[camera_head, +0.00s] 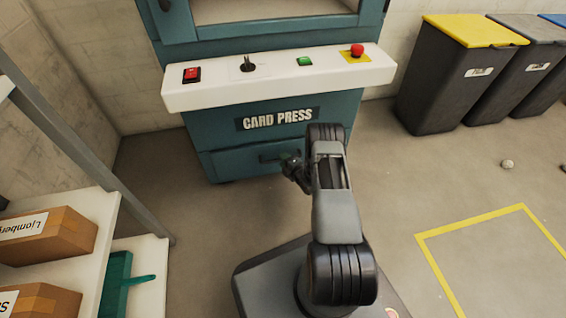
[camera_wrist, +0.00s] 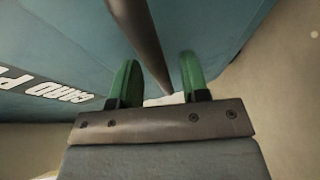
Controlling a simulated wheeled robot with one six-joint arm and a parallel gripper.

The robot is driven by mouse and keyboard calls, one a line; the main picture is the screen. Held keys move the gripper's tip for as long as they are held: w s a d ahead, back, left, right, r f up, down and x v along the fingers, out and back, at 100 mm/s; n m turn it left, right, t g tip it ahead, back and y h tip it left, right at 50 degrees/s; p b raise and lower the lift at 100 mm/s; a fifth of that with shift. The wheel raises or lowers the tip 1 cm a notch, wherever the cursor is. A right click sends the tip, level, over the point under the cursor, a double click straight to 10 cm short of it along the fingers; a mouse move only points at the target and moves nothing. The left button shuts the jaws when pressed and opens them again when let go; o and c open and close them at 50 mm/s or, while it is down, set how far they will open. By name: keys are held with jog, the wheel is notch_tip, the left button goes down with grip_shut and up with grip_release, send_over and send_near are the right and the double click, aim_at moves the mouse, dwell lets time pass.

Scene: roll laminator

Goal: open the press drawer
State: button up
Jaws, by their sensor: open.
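The teal press, labelled CARD PRESS, has a drawer (camera_head: 232,163) low on its front. The drawer looks shut, its front about level with the cabinet. Its dark bar handle (camera_head: 268,157) is partly hidden by my arm and gripper. My gripper (camera_head: 291,163) is at the handle's right part in the head view. In the wrist view, my two green fingers (camera_wrist: 160,76) are apart, and the handle bar (camera_wrist: 143,35) runs between them with a gap on each side.
A white control panel (camera_head: 215,92) with switches and a red button (camera_head: 357,50) juts out above the drawer. A shelf (camera_head: 98,225) with boxes stands at the left. Bins (camera_head: 445,85) line the right back wall. Floor right of the press is mostly clear.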

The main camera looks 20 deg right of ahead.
jog(key=shift+w+a+f, duration=0.1)
jog(key=shift+w, duration=0.45)
grip_shut()
